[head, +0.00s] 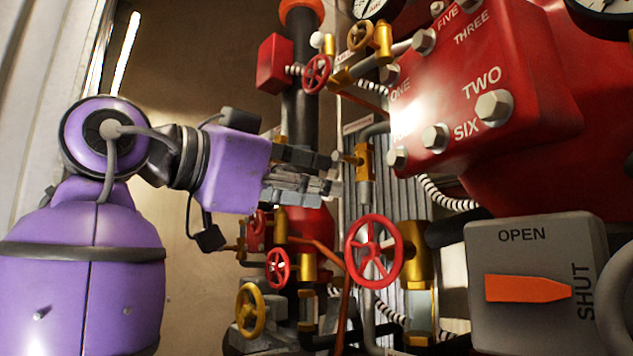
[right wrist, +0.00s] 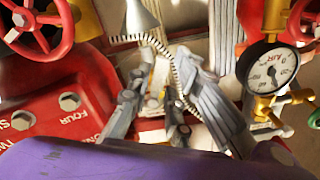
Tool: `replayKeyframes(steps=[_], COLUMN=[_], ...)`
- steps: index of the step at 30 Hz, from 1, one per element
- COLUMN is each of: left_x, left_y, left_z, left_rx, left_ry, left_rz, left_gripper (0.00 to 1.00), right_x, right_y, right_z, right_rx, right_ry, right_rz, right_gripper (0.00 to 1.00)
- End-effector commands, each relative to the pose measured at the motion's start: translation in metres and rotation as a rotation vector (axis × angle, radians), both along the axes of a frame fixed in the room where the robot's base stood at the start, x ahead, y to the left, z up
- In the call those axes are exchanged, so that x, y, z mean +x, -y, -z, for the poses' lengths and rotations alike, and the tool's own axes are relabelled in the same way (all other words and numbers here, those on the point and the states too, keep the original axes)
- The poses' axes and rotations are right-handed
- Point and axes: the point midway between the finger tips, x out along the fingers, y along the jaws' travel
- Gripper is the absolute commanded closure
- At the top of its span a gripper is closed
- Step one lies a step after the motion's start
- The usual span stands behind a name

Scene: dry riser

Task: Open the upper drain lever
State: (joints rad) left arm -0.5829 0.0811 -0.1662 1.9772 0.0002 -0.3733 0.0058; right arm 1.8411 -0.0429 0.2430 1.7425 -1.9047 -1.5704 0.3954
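I cannot tell which part is the upper drain lever.
A red box with numbered bolts (head: 440,90) stands right of the gripper. Red handwheels (head: 373,250) and a yellow handwheel (head: 250,308) crowd below it. A dark riser pipe (head: 300,105) stands behind. A pressure gauge (right wrist: 273,72) is at the right in the wrist view.

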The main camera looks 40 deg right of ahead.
Motion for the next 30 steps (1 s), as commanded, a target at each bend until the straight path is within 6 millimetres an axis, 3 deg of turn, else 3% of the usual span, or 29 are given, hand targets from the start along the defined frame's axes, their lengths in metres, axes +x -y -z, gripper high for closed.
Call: replayKeyframes(steps=[3, 9, 21, 30], left_x=[0.000, 0.002, 0.027, 0.018], left_y=[0.000, 0.000, 0.013, 0.014], left_z=[0.000, -0.003, -0.047, -0.041], left_rx=[0.000, 0.000, -0.025, -0.023], left_ry=[0.000, 0.005, 0.060, 0.033], left_rz=[0.000, 0.000, 0.014, 0.027], left_gripper=[0.60, 0.60, 0.60, 0.60], right_x=[0.000, -0.001, -0.022, -0.019], right_y=[0.000, 0.000, 0.001, 0.001], right_z=[0.000, -0.001, -0.006, 0.001], right_rx=[0.000, -0.001, -0.028, -0.037], right_ry=[0.000, -0.009, -0.350, -0.440], right_rz=[0.000, -0.001, 0.000, 0.001], right_gripper=[1.00, 1.00, 1.00, 1.00])
